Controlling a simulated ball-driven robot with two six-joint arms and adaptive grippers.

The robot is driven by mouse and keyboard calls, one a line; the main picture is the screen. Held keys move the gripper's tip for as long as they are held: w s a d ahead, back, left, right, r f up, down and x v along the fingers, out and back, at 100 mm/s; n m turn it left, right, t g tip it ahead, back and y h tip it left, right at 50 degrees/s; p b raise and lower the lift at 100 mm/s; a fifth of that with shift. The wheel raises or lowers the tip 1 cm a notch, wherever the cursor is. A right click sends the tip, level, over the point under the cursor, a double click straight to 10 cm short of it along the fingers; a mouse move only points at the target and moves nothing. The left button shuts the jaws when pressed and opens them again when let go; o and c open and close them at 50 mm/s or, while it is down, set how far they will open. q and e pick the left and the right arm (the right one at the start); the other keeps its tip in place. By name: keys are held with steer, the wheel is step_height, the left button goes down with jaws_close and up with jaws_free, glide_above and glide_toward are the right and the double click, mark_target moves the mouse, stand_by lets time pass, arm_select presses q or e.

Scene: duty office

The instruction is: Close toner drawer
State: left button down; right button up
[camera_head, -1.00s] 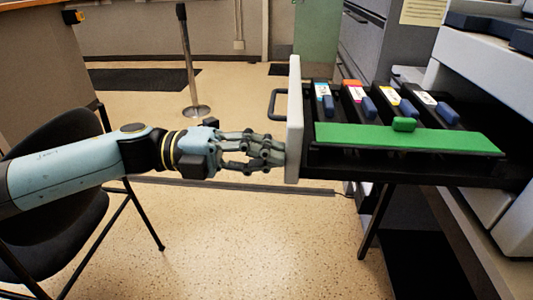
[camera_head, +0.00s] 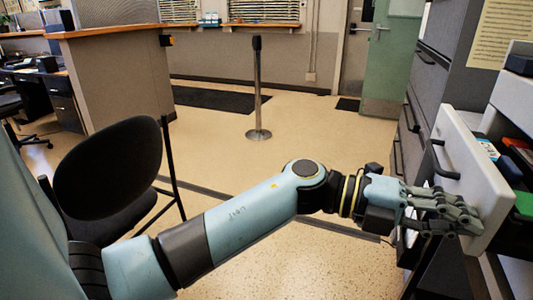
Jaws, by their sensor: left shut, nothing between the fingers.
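The toner drawer's pale front panel (camera_head: 472,165) stands at the right edge of the picture, with a dark handle (camera_head: 439,160) on its outer face. The drawer is open: behind the panel I see part of its inside, with toner cartridges (camera_head: 508,168) and a bit of the green flap (camera_head: 524,204). The rest is cut off by the picture edge. My left gripper (camera_head: 474,218) is shut and empty, its fingers against or just before the lower part of the panel, below the handle. Contact is hard to tell. My right gripper is not in view.
A black chair (camera_head: 108,175) stands at the left, beside my left arm. A post (camera_head: 257,90) stands on the open floor further back. Grey filing cabinets (camera_head: 432,75) rise behind the drawer. A counter (camera_head: 120,75) is at the back left.

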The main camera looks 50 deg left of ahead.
mark_target(496, 229)
arm_select(q)
steer(key=p+x, duration=0.1)
steer(key=x, duration=0.7)
steer(key=shift+s, duration=0.1)
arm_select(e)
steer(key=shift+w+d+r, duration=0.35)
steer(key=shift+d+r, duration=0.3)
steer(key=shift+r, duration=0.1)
arm_select(q)
steer(key=shift+a, duration=0.1)
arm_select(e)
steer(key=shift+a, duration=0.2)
